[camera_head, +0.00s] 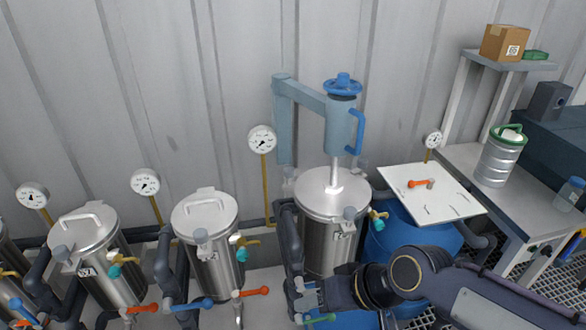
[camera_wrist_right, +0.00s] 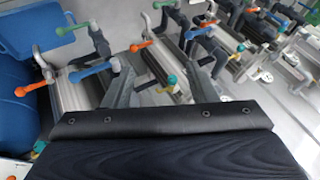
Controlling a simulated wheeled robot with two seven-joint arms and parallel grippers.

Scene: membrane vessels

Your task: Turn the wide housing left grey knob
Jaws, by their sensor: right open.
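The wide housing (camera_head: 331,238) is the large steel vessel at centre in the head view, under a blue lifting post. A grey knob (camera_head: 350,213) sits at the front right of its lid rim. Another grey knob (camera_head: 289,173) shows, partly, at the lid's left edge. My right gripper (camera_head: 312,292) is low in front of the housing, well below the lid and apart from both knobs. In the right wrist view my right gripper (camera_wrist_right: 167,75) has its two dark fingers spread with nothing held between them. My left gripper is out of view.
Narrower steel vessels (camera_head: 207,245) stand to the left. Dark pipes run between the vessels. A blue barrel (camera_head: 410,243) under a white board (camera_head: 430,192) stands to the right.

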